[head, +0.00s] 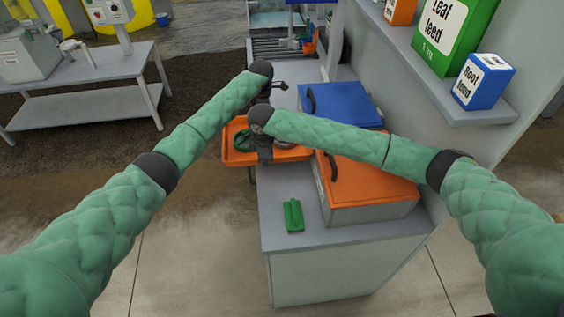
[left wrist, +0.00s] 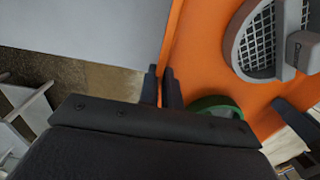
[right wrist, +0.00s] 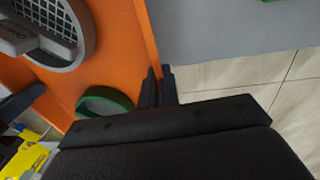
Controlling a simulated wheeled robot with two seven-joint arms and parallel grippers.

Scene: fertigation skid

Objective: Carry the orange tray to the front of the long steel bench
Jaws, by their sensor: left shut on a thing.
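The orange tray (head: 238,155) is at the left edge of the grey steel bench (head: 335,238), partly over the bench top and partly out past its edge. I cannot tell whether it touches the bench. A green ring (head: 243,141) lies in it. A grey round part with mesh (left wrist: 262,45) also lies in it, seen in the left wrist view. My left gripper (left wrist: 160,85) is shut on the tray's far wall. My right gripper (right wrist: 160,85) is shut on the tray's near wall. In the head view the left fingertips are hidden.
An orange-lidded box (head: 370,185) and a blue-lidded box (head: 340,104) stand on the bench. A green object (head: 293,216) lies near the bench's front. A shelf (head: 470,108) with feed packs overhangs on the right. A side table (head: 90,75) stands at left; the floor between is open.

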